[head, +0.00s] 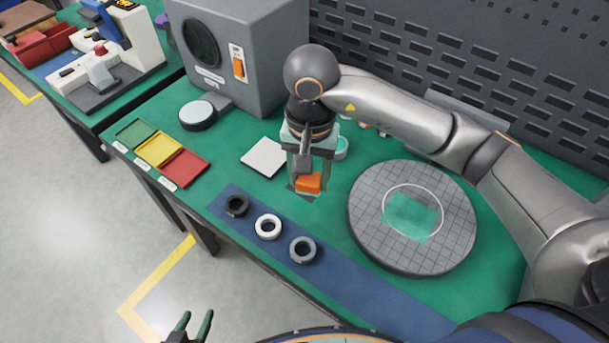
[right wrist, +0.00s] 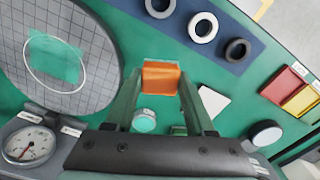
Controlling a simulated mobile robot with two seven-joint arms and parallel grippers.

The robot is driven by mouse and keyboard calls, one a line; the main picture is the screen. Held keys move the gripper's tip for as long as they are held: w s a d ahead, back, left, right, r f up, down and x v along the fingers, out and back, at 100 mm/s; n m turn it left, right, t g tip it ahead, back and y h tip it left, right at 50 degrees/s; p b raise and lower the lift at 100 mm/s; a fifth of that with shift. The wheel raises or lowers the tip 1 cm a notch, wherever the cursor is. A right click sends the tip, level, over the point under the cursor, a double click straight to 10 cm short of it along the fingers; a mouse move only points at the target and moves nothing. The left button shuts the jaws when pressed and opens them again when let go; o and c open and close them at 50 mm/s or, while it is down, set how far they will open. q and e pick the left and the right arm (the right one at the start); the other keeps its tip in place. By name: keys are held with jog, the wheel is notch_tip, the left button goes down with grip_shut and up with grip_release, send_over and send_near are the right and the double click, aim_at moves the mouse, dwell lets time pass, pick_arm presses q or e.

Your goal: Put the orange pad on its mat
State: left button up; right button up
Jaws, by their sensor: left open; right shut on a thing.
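The orange pad (head: 308,183) is a small block held between the fingers of my right gripper (head: 310,178). In the right wrist view the pad (right wrist: 160,78) sits between the two fingertips (right wrist: 160,85). A dark patch (head: 303,193) shows just under the pad on the green bench; I cannot tell whether it is a mat or a shadow, or whether the pad touches it. A white square mat (head: 264,157) lies bare to the left of the pad and also shows in the right wrist view (right wrist: 213,101). My left gripper (head: 195,328) is open and empty at the bottom edge, away from the bench.
A round gridded plate (head: 365,205) with a teal patch (head: 411,215) lies to the right. Black, white and grey rings (head: 268,227) lie on a blue strip (head: 345,295). Green, yellow and red trays (head: 158,149) are at left. A grey box (head: 240,50) stands behind.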

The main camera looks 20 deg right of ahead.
jog(key=w+f, duration=0.2)
jog(key=w+d+f, duration=0.1)
jog(key=w+f, duration=0.3)
jog(key=shift+w+d+f, duration=0.2)
jog(key=shift+w+d, duration=0.05)
jog(key=shift+w, duration=0.1)
jog(key=shift+w+f, duration=0.2)
jog(key=shift+f, duration=0.1)
jog(key=shift+f+p, duration=0.4)
jog(key=shift+f, duration=1.1)
jog(key=shift+d+f, duration=0.1)
jog(key=shift+f, duration=0.05)
jog(key=o, duration=1.2)
notch_tip(320, 180, up, 12)
jog(key=shift+r+b, duration=0.2)
jog(key=shift+b, duration=0.2)
